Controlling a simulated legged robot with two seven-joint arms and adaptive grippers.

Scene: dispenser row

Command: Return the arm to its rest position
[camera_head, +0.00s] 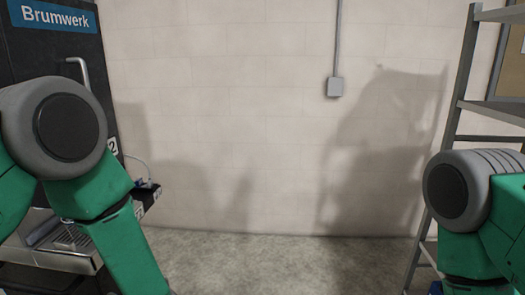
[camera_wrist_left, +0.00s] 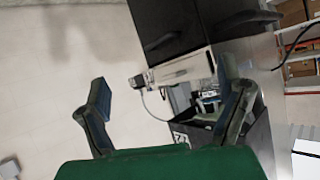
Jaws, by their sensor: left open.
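My left arm (camera_head: 95,200) comes in from the left in the head view, in front of the dark Brumwerk machine, and its gripper is below the picture. In the left wrist view my left gripper (camera_wrist_left: 168,108) is open, with its two dark fingers wide apart and nothing between them. Its right finger overlaps the machine in the picture. My right arm (camera_head: 470,210) shows at the right edge of the head view. Its gripper is not in view.
The dark Brumwerk machine (camera_head: 38,55) with a metal tray (camera_head: 55,240) stands at the left. A metal shelf rack (camera_head: 459,100) stands at the right. A pale block wall (camera_head: 230,110) with a grey box (camera_head: 335,87) is behind. The floor (camera_head: 270,265) between is clear.

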